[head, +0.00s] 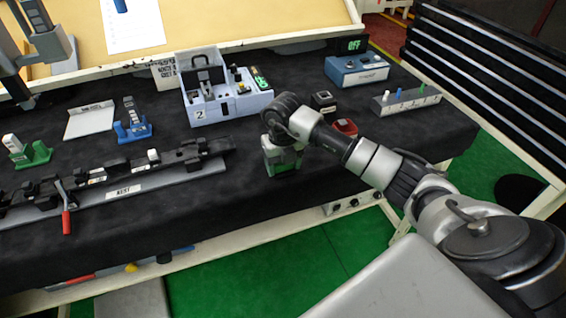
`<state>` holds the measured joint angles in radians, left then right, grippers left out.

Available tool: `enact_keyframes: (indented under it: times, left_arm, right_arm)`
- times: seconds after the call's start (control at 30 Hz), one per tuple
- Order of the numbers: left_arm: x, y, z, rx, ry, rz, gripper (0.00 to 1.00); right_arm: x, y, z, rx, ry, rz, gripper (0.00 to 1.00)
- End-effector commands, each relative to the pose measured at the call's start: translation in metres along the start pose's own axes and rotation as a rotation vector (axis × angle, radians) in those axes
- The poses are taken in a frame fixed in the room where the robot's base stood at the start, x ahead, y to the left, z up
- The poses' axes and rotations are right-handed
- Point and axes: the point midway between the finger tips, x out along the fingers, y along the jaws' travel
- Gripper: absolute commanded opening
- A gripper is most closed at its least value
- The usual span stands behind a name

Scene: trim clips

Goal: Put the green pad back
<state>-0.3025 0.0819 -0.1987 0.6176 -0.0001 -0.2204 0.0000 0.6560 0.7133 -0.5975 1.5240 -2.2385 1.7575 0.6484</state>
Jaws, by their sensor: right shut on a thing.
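My right gripper (282,168) points down over the dark table, near its front edge and in front of the white-blue box. It is shut on a small green and pale thing, which I take as the green pad (283,155); the gripper and wrist hide much of it. I cannot tell whether the pad touches the table. A green holder (35,154) with a white block in it stands at the far left of the table.
The white-blue box (228,104) marked 2 stands behind the gripper. A long black clip rail (120,180) lies at front left. A blue holder (133,131), a red dish (345,127), a blue switch box (356,71) and a grey peg block (405,101) stand around. The front right tabletop is clear.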

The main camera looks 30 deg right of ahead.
Motion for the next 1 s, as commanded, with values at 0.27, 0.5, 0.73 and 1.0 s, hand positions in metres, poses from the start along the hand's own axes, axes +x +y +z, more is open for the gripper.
enact_keyframes:
  times: [0.27, 0.5, 0.73, 1.0]
  left_arm:
    - [-0.001, 0.0, -0.001, -0.001, 0.002, 0.0, 0.43]
    - [0.0, 0.0, -0.003, 0.0, 0.005, 0.0, 0.43]
    - [0.0, 0.001, -0.004, 0.0, 0.007, 0.002, 0.43]
    - [0.002, 0.002, -0.004, 0.001, 0.008, 0.003, 0.43]
  right_arm:
    - [0.006, 0.0, 0.0, 0.0, -0.001, 0.001, 0.41]
    - [0.008, 0.0, 0.0, 0.0, -0.001, 0.001, 0.8]
    - [0.008, 0.0, 0.0, 0.0, -0.001, 0.001, 0.88]
    - [-0.008, 0.0, 0.001, -0.001, -0.007, 0.001, 0.88]
